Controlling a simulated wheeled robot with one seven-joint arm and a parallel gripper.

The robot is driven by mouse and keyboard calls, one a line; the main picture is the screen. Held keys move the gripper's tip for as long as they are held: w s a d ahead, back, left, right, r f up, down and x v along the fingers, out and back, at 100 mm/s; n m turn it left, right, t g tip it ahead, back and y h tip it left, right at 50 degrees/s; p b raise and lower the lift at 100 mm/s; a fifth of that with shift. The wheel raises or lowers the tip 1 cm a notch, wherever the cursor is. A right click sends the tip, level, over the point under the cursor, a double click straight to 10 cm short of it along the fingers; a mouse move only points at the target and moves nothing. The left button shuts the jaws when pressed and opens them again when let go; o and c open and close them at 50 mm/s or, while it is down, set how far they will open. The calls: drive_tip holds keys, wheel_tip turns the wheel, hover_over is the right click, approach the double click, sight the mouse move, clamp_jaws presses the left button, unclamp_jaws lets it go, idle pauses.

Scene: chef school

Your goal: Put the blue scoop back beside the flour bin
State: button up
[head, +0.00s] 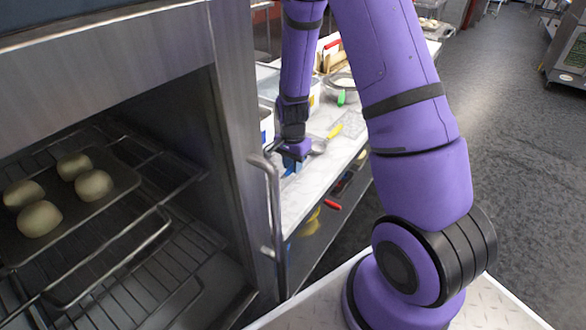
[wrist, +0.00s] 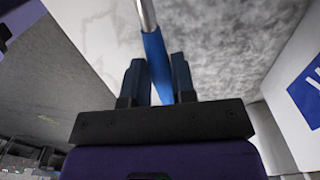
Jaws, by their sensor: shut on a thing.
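The blue scoop (wrist: 155,58) is in my gripper (wrist: 156,80). In the wrist view its blue handle passes between the two dark fingers, which are shut on it, and a metal shaft runs up out of the frame. In the head view my gripper (head: 291,158) is small, low over the marble counter (head: 334,153) beside the oven. The scoop's metal part (head: 317,147) seems to stick out to its right. A white bin with a blue label (wrist: 303,85) stands close on the right in the wrist view. I cannot tell whether it is the flour bin.
An oven (head: 235,60) with a door handle (head: 268,200) stands left of the counter. Inside, several dough balls (head: 93,185) lie on a tray. A yellow-handled tool (head: 335,131), a green-handled tool (head: 341,98) and white bins (head: 266,125) are on the counter. Open floor (head: 510,150) lies right.

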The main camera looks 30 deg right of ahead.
drive_tip(key=shift+f, duration=1)
drive_tip(key=shift+f, duration=0.1)
drive_tip(key=o, duration=0.9)
drive_tip(key=s+a+r+n+t, duration=0.1)
drive_tip(key=s+r+n, duration=0.1)
drive_tip(key=r, duration=1)
drive_tip(key=s+a+r+n+t, duration=0.1)
drive_tip(key=s+a+r+n, duration=0.1)
drive_tip(key=r, duration=0.9)
drive_tip(key=s+a+r+n+t, duration=0.1)
drive_tip(key=s+r+n, duration=0.2)
drive_tip(key=s+r, duration=0.2)
drive_tip(key=s+a+r+n+t, duration=0.1)
drive_tip(key=s+r+n, duration=0.2)
drive_tip(key=s+r, duration=0.2)
drive_tip(key=s+a+r+n+t, duration=0.1)
drive_tip(key=s+r+n, duration=0.2)
drive_tip(key=s, duration=0.6)
drive_tip(key=shift+s+a+r+n, duration=0.15)
drive_tip(key=shift+r, duration=0.55)
drive_tip(key=shift+s+a+r+n, duration=0.15)
drive_tip(key=shift+r, duration=0.5)
